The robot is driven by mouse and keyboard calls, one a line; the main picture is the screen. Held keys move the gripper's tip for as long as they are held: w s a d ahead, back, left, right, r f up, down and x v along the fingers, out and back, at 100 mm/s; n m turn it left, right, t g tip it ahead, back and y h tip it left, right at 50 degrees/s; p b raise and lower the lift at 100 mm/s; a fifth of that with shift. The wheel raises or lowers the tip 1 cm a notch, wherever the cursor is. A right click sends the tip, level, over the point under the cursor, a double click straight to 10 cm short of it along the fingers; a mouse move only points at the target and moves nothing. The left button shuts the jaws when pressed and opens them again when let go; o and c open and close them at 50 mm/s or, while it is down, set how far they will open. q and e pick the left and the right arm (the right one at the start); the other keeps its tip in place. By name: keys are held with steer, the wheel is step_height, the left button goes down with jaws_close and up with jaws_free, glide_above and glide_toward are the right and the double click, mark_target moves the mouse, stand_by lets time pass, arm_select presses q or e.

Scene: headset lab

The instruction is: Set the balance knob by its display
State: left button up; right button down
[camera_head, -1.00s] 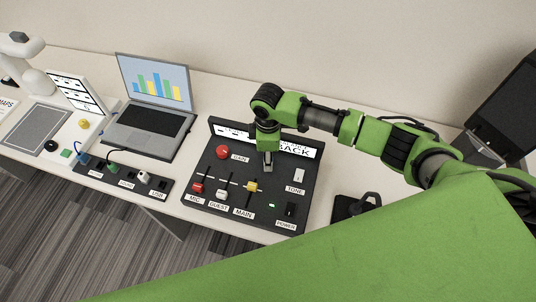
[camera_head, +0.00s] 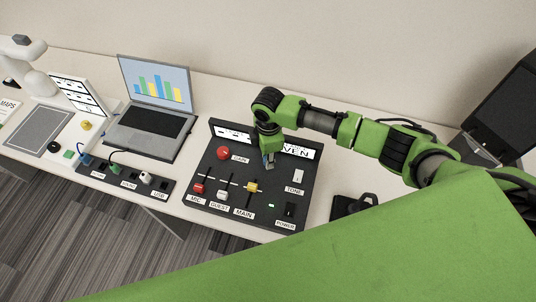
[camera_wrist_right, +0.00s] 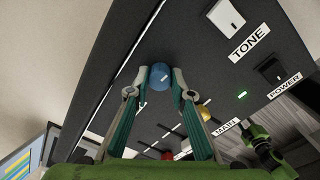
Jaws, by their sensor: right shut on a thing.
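The balance knob (camera_wrist_right: 160,76) is a round blue knob with a white pointer mark, on the dark control panel (camera_head: 232,158). My right gripper (camera_wrist_right: 158,82) is shut on it, one finger on each side, in the right wrist view. In the head view my right gripper (camera_head: 269,161) points down at the panel's upper middle and hides most of the knob. The white display (camera_head: 308,152) stands along the panel's back edge. My gripper and arm cover part of it; the letters "VEN" show at its right. My left gripper is not in view.
A red knob (camera_head: 223,153), a white TONE switch (camera_head: 298,176), a black POWER switch (camera_head: 289,209) and several sliders share the panel. A green light (camera_head: 271,205) is lit. A laptop (camera_head: 151,120) and a socket strip (camera_head: 125,177) stand to the left.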

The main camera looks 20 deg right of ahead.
steer(key=shift+n, duration=0.3)
steer(key=c, duration=1.8)
jaws_free()
steer(key=r, duration=1.2)
steer(key=shift+s, duration=0.2)
steer(key=shift+f, duration=0.1)
